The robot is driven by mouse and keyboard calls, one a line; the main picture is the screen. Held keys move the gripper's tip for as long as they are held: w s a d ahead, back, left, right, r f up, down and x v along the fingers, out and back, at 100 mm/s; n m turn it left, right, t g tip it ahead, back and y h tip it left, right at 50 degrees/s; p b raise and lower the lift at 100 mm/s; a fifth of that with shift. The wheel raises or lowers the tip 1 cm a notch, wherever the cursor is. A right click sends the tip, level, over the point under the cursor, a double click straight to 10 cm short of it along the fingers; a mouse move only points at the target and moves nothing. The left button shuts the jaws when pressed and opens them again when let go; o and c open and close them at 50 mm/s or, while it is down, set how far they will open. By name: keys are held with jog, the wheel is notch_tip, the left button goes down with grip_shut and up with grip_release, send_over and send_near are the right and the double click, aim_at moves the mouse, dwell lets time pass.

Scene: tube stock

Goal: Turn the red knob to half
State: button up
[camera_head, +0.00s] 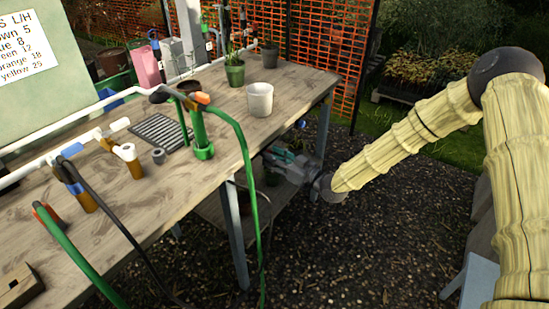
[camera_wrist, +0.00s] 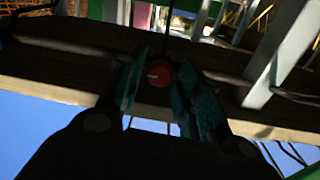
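The red knob (camera_wrist: 159,74) is a small round red disc with faint pale marking. It shows in the wrist view between the fingertips of my gripper (camera_wrist: 160,80), in front of a dark wooden surface. The two teal fingers stand apart, one on each side of the knob; I cannot tell whether either touches it. In the head view my gripper (camera_head: 285,163) is low beside the table's right edge, and I cannot make out the red knob there. The wrist view is dark, so the knob's setting cannot be read.
The wooden table (camera_head: 240,122) carries a white pot (camera_head: 260,99), a potted plant (camera_head: 234,72), a dark grate (camera_head: 160,133) and pipes. A green hose (camera_head: 250,185) hangs over its edge near my gripper. A sign (camera_head: 25,45) lists colours with numbers. Gravel is open at right.

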jog(key=c, duration=0.5)
jog(key=shift+c, duration=0.2)
jog(key=shift+m+b, duration=0.3)
jog(key=o, duration=1)
jog(key=shift+o, duration=0.2)
jog(key=v, duration=1.2)
jog(key=shift+d+r, duration=0.1)
